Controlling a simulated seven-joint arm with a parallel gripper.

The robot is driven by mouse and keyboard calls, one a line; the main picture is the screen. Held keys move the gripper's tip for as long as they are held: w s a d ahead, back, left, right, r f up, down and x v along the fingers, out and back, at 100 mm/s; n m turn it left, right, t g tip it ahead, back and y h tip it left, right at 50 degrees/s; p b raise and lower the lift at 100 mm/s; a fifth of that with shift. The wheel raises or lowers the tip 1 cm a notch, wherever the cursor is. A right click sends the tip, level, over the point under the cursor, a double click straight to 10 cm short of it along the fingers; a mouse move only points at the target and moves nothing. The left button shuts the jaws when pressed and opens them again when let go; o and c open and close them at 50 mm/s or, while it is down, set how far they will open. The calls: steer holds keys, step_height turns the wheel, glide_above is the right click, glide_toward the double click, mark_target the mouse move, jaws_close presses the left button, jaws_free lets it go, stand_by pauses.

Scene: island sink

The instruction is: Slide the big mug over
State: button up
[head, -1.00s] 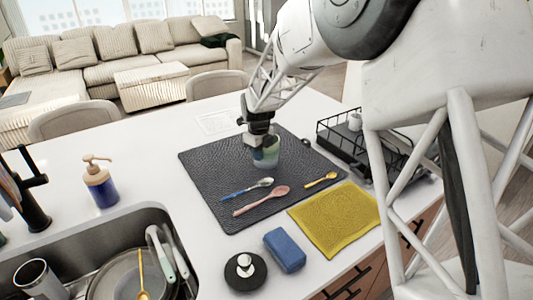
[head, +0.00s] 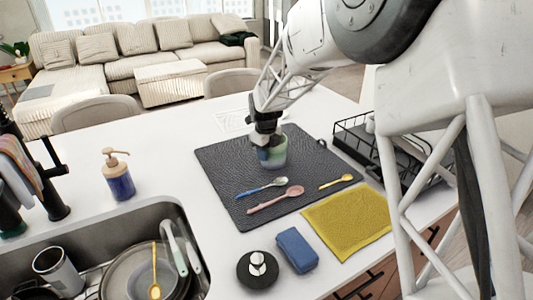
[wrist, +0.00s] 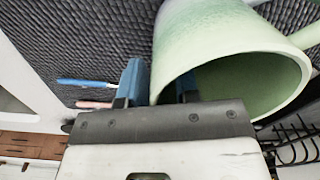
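The big mug (head: 277,156) is pale green with some blue, and stands on the dark textured mat (head: 225,170) on the white counter. In the wrist view the green mug (wrist: 215,40) fills the upper right, its open mouth facing the camera and its handle at the right. My gripper (head: 266,145) is down at the mug's left rim. In the wrist view my gripper's (wrist: 160,85) blue fingers stand apart, one outside the wall and one inside the mouth. A gap shows between the inner finger and the wall.
A blue-handled spoon (head: 262,188), a pink spoon (head: 275,199) and a yellow spoon (head: 336,182) lie in front of the mug. A yellow cloth (head: 350,222), blue sponge (head: 297,250) and black rack (head: 365,135) are nearby. The sink (head: 180,215) is front left.

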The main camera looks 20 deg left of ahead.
steer(key=shift+o, duration=0.9)
steer(key=shift+s+r, duration=0.1)
steer(key=shift+r, duration=3.8)
steer(key=shift+d+r, duration=0.15)
steer(key=shift+d, duration=0.1)
steer(key=s+d+r+n, duration=0.3)
steer(key=s+d+n, duration=0.15)
steer(key=d, duration=0.35)
steer(key=s+d+r+n+t, duration=0.1)
steer(key=s+d+r+n, duration=0.25)
steer(key=s+d, duration=0.4)
steer(key=s+d+r+n, duration=0.3)
steer(key=s+d+r, duration=0.1)
steer(key=d, duration=0.5)
steer(key=s+d+f+n, duration=0.1)
steer(key=s+d+n, duration=0.3)
steer(key=s, duration=0.4)
steer(key=s+d+f+n+t, duration=0.1)
steer(key=s+d+n, duration=0.3)
steer(key=s, duration=0.5)
steer(key=s+d+f+n, duration=0.1)
steer(key=s+d+n, duration=0.3)
steer(key=s+d, duration=0.4)
steer(key=shift+s+f, duration=0.35)
